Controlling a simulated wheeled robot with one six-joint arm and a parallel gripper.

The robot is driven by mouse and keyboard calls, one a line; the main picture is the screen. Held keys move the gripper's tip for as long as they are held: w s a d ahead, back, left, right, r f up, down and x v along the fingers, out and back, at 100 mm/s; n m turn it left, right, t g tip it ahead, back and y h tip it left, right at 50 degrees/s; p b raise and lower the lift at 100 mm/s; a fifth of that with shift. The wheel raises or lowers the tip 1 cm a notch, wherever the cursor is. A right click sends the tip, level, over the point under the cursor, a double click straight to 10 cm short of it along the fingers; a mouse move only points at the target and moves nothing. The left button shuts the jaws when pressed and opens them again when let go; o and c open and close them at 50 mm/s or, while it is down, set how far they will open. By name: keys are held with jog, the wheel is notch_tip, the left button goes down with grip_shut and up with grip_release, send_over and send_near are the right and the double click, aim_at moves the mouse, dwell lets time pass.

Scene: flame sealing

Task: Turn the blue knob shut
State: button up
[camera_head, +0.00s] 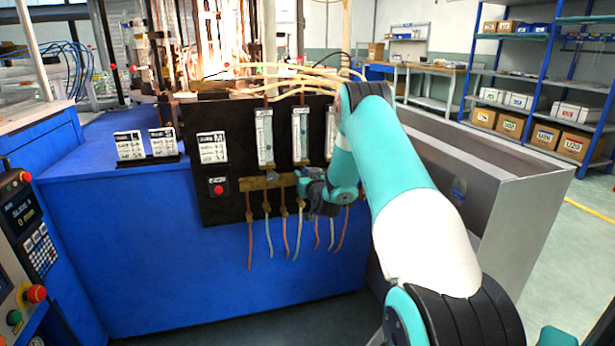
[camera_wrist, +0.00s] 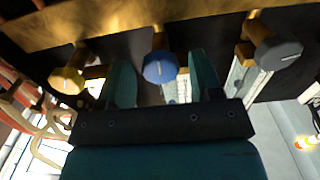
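The blue knob (camera_wrist: 160,68) is in the middle of the wrist view, on a brass valve body, with a short pale mark on its face. My gripper (camera_wrist: 162,78) is open, with one teal finger on each side of the blue knob. Dark gaps show between the knob and both fingers. In the head view, my gripper (camera_head: 308,192) is at the valve row on the black panel (camera_head: 225,190), and the blue knob cannot be made out there.
A yellow knob (camera_wrist: 67,80) is to the left of the blue one and a grey knob (camera_wrist: 278,52) to the right, both outside my fingers. Flow meters (camera_head: 265,137) are above the brass manifold (camera_head: 255,183), and thin hoses (camera_head: 285,233) hang below. A red button (camera_head: 218,189) is at the left.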

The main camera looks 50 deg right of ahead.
jog(key=c, duration=0.8)
jog(key=shift+o, duration=0.2)
jog(key=shift+m, duration=0.3)
jog(key=shift+a+r+m+p, duration=0.1)
jog(key=shift+m+p, duration=4.4)
jog(key=shift+m, duration=5)
jog(key=o, duration=0.9)
